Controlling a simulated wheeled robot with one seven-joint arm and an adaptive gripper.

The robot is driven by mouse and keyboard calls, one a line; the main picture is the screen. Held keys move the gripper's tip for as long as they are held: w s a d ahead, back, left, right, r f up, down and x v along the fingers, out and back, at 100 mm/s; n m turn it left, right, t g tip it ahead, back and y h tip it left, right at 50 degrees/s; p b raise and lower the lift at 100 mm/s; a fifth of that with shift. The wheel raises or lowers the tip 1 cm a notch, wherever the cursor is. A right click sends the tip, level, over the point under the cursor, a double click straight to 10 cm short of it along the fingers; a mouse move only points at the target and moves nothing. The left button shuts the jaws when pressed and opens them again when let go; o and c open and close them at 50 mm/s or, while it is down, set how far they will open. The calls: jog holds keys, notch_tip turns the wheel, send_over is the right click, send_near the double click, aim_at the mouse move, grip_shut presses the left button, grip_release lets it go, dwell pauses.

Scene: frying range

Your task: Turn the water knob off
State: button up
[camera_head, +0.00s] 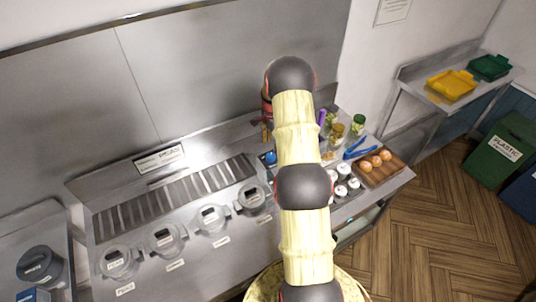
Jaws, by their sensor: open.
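Several round grey knobs under clear covers sit in a slanted row on the steel front panel: one at the left (118,262), one beside it (165,238), one further right (212,217) and one nearest my arm (254,197). Small white labels sit below them, too small to read surely. A larger dark round knob (40,263) with pale lettering stands on the separate steel unit at the far left. I cannot tell which is the water knob or how any is set. My arm rises through the middle; my gripper does not show.
A slotted grate (175,195) lies behind the knobs. Right of my arm are jars (336,132), blue tongs (355,150) and a wooden board (385,168) with orange-brown round items. A side table holds a yellow tray (451,85). Green bin (500,150) at right; wood floor is clear.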

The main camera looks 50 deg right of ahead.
aim_at(271, 155)
jog(key=shift+f+p, duration=0.85)
jog(key=shift+f, duration=3)
jog(key=c, duration=0.4)
jog(key=c, duration=0.7)
jog(key=shift+c, duration=0.3)
